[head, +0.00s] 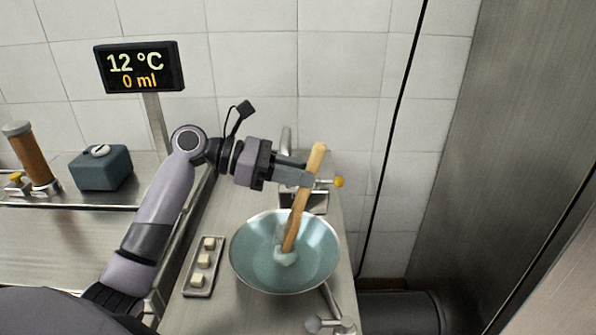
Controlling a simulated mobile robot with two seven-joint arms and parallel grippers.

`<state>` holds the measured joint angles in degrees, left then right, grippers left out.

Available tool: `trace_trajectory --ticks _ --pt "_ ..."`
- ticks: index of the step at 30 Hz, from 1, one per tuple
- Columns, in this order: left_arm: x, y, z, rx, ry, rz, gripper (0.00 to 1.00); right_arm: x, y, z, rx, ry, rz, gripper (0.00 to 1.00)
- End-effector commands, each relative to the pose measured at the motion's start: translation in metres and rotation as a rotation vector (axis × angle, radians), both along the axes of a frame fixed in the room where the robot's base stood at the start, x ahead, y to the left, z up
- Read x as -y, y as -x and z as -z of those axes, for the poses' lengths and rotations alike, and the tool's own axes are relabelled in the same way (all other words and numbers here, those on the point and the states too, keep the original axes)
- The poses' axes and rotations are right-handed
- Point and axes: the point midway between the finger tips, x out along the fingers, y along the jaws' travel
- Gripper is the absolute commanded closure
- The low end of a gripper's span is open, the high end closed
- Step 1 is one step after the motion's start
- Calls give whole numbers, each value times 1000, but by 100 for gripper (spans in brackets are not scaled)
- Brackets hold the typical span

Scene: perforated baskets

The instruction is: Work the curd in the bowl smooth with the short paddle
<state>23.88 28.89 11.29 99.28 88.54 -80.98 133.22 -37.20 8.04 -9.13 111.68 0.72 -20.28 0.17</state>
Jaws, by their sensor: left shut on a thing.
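The bowl (252,263) is pale teal inside and stands on the steel counter in the head view. A small whitish lump of curd (285,258) sits at the bottom of the bowl. The wooden paddle (302,208) is tilted, its top leaning right. Its lower end is in the bowl at the curd; whether it touches the bowl's floor cannot be told. My left gripper (308,172) is shut on the paddle's upper part, above the bowl's far rim. My right gripper is not in view.
A small tray (203,285) with white cubes lies left of the bowl. A display (139,67) reads 12 °C and 0 ml. A blue-grey box (101,168) and a brown cylinder (31,157) stand at left. A steel panel (480,140) rises at right.

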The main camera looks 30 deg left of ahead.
Motion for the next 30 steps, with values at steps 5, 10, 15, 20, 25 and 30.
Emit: trace_trajectory --ticks 5,10,15,20,25,30 --pt "3 5 -1 1 -1 -1 100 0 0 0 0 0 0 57" --pt "5 8 -3 2 1 -1 100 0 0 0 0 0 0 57" --pt "3 4 -3 2 2 -1 100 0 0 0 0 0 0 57" --pt "-1 -2 -2 3 3 -2 100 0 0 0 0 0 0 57" --pt "-4 -8 -1 3 3 -1 100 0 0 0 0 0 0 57" --pt "-4 -7 0 3 1 0 100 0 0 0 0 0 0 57"
